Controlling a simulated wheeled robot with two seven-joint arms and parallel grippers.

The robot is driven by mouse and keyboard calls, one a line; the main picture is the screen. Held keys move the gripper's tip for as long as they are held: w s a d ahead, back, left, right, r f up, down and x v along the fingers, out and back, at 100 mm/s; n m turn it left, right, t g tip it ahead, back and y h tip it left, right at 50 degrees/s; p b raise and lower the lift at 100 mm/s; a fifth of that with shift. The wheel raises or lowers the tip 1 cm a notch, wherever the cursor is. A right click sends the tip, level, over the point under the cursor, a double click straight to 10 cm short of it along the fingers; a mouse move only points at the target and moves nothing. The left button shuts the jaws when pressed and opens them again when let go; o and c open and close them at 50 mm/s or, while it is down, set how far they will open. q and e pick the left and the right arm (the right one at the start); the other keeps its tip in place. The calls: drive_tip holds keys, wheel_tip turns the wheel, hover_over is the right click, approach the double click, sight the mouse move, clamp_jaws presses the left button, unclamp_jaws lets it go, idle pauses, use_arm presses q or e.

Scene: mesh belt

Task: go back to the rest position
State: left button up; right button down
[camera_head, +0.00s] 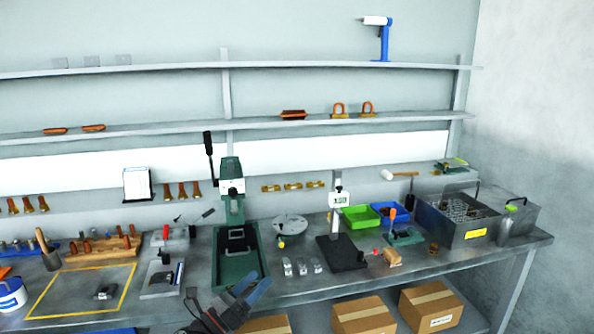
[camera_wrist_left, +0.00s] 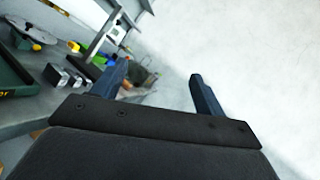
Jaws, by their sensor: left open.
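My left gripper (camera_head: 252,290) shows low in the middle of the head view, in front of the workbench's front edge and just below the green press. In the left wrist view its two dark fingers (camera_wrist_left: 158,88) stand wide apart, with nothing held between them. My right gripper is in neither view.
The workbench (camera_head: 320,285) carries a green arbor press (camera_head: 230,190), a gauge stand (camera_head: 343,250), small metal blocks (camera_head: 302,266), green and blue bins (camera_head: 360,216) and a metal basin (camera_head: 450,232). Cardboard boxes (camera_head: 363,314) stand below. Shelves (camera_head: 150,68) run above.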

use_arm(q)
drive_tip(key=s+a+f+n+y, duration=0.35)
drive_tip(key=f+n+y, duration=0.2)
drive_tip(key=n, duration=0.35)
drive_tip(key=s+a+f+n+g+y, duration=0.1)
drive_tip(key=s+a+f+n+y, duration=0.35)
drive_tip(key=n, duration=0.45)
drive_tip(key=s+a+f+n+y, duration=0.2)
drive_tip(key=a+f+n+y, duration=0.1)
drive_tip(key=f+n+y, duration=0.5)
drive_tip(key=s+f+n+g+h, duration=0.1)
drive_tip(key=s+f+n+g, duration=0.5)
drive_tip(key=s, duration=0.6)
drive_tip(key=s+f+n+g+h, duration=0.1)
drive_tip(key=s+f+n+g, duration=0.45)
drive_tip(key=s, duration=0.65)
drive_tip(key=s+d+f+g, duration=0.1)
drive_tip(key=s+f, duration=0.1)
drive_tip(key=f, duration=1.7)
drive_tip(key=s+d+f, duration=0.2)
drive_tip(key=f, duration=1.8)
drive_tip(key=shift+s+f+g+h, duration=0.2)
drive_tip(key=shift+s+g+h, duration=0.1)
drive_tip(key=shift+s+g, duration=0.1)
drive_tip(key=shift+d, duration=0.1)
